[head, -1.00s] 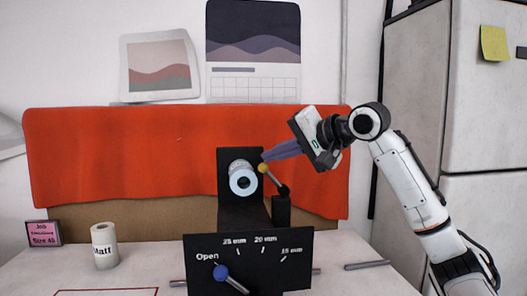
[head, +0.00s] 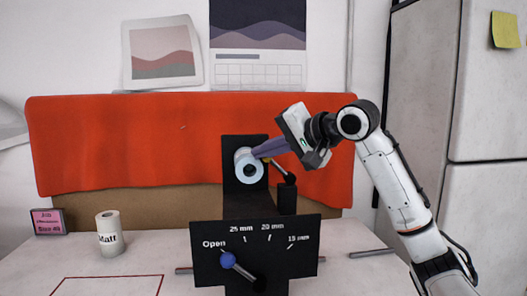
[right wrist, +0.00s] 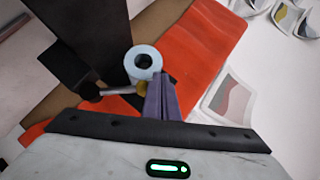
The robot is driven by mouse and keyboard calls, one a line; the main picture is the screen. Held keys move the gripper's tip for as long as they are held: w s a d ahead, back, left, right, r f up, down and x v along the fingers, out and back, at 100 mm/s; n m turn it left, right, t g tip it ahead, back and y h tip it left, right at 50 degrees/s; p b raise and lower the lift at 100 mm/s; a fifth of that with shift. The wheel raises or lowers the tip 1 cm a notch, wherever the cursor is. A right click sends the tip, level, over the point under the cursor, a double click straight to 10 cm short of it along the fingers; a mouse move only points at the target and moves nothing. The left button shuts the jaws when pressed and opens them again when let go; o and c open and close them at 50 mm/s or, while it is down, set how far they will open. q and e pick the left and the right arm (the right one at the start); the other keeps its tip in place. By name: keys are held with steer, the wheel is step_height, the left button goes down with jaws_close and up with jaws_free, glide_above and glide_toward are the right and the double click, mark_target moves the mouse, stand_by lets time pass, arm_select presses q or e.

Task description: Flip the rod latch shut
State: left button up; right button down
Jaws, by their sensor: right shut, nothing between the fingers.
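The rod latch is a thin grey rod with a yellow knob (head: 266,160), hinged on a black post (head: 287,200); it leans up and left toward a white roll (head: 249,172). My right gripper (head: 255,151) is shut and empty, its purple fingers over the knob and mostly hiding it in the head view. In the right wrist view, the yellow knob (right wrist: 141,88) is beside the shut fingers (right wrist: 160,78), in front of the roll (right wrist: 143,64); I cannot tell if they touch. My left gripper is out of view.
A black front panel (head: 300,233) carries a dial with a blue knob (head: 228,260) near "Open". A white "Matt" roll (head: 109,233) and pink card (head: 47,221) stand at left. A grey rod (head: 372,253) lies at right. An orange sheet (head: 120,145) hangs behind.

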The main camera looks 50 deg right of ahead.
steer(key=shift+r, duration=0.1)
stand_by(0.8)
steer(key=s+a+r+p, duration=0.2)
steer(key=s+r+p, duration=0.1)
steer(key=s+r, duration=0.5)
steer(key=shift+s+r, duration=0.3)
steer(key=shift+r, duration=0.55)
